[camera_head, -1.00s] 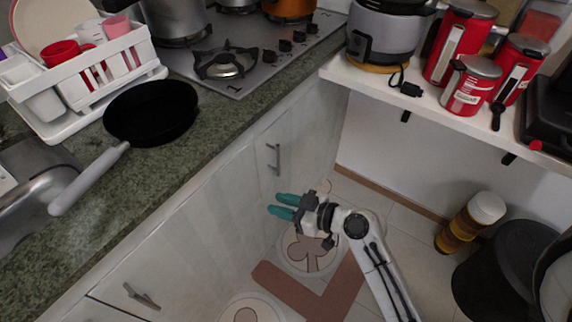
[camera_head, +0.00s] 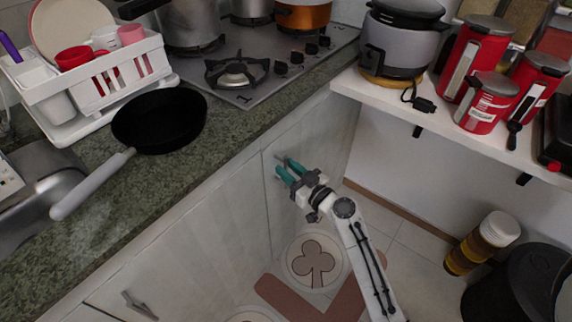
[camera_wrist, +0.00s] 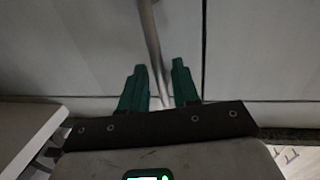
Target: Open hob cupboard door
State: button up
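The hob cupboard door (camera_head: 325,130) is the pale panel under the counter below the hob; it looks shut. Its grey bar handle (camera_head: 279,158) is near the door's left edge, largely hidden by my gripper. My gripper (camera_head: 286,168) has teal fingers and reaches to the handle. In the wrist view the fingers (camera_wrist: 158,66) are apart, and the handle (camera_wrist: 152,40) runs between them. A gap shows on each side of the handle, so it is not clasped. The door face also shows in the wrist view (camera_wrist: 80,50).
The counter edge (camera_head: 225,145) overhangs the cupboards above my gripper. Another cupboard handle (camera_head: 139,304) is at lower left. A white shelf (camera_head: 450,125) with red canisters (camera_head: 487,100) is at right. A jar (camera_head: 482,243) and dark bin (camera_head: 515,285) stand on the floor.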

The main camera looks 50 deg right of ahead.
jog(key=shift+w+d, duration=0.1)
jog(key=shift+w, duration=0.5)
jog(key=shift+c, duration=0.5)
grip_shut()
